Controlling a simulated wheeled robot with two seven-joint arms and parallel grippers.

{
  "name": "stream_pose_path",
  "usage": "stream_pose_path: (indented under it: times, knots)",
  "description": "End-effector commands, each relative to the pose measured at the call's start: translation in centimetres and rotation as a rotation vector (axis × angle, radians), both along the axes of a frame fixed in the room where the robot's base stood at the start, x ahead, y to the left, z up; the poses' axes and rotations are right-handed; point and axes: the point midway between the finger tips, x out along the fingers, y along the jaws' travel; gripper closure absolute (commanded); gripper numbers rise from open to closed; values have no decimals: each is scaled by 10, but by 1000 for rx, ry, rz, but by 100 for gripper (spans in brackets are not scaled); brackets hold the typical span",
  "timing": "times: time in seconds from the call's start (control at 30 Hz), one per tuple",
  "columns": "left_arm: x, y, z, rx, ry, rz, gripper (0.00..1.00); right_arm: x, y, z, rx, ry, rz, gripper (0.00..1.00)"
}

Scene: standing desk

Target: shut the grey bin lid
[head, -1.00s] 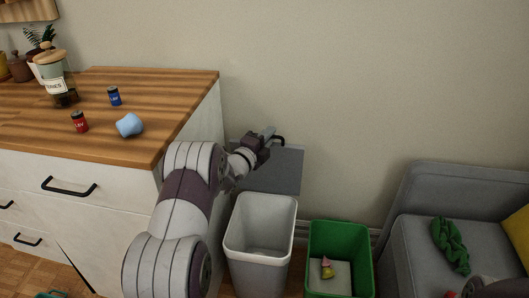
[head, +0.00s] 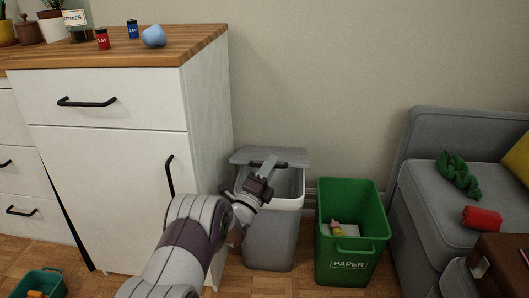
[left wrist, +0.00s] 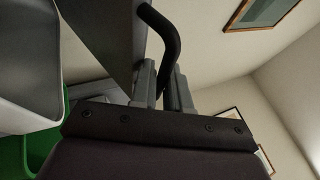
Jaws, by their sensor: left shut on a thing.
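The grey bin (head: 268,235) stands on the floor beside the cabinet, its opening partly visible. Its grey lid (head: 246,156) is at the back of the bin, tilted over the rear of the opening and not flat on the rim. My left gripper (head: 268,168) is at the lid's front edge, shut on the lid's black handle. In the left wrist view the fingers (left wrist: 163,85) are around the black handle (left wrist: 163,28), next to the grey lid panel (left wrist: 100,35). My right gripper is not in view.
A green paper bin (head: 348,265) stands close to the right of the grey bin, holding a few small items. The white cabinet (head: 100,190) is close on the left. A grey sofa (head: 440,215) is at the right. The wall is just behind the bins.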

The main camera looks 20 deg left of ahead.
Motion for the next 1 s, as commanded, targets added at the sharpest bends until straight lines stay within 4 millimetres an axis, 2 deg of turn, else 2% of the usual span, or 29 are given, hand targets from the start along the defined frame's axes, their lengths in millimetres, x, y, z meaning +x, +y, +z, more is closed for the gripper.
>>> stream_pose_path:
  times: [0.03, 0.1, 0.43, 0.7, 1.0]
  knots:
    - [-4, -2, -21, -2, 5, 0, 100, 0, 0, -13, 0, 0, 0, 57]
    - [-10, -3, -39, -2, 6, 0, 100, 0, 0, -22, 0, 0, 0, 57]
    - [-23, -7, -109, 2, -7, -1, 100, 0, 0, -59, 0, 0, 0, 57]
    - [-25, -7, -130, 22, -86, 0, 100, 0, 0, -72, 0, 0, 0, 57]
    - [-24, -6, -131, 28, -107, 2, 100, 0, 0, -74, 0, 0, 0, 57]
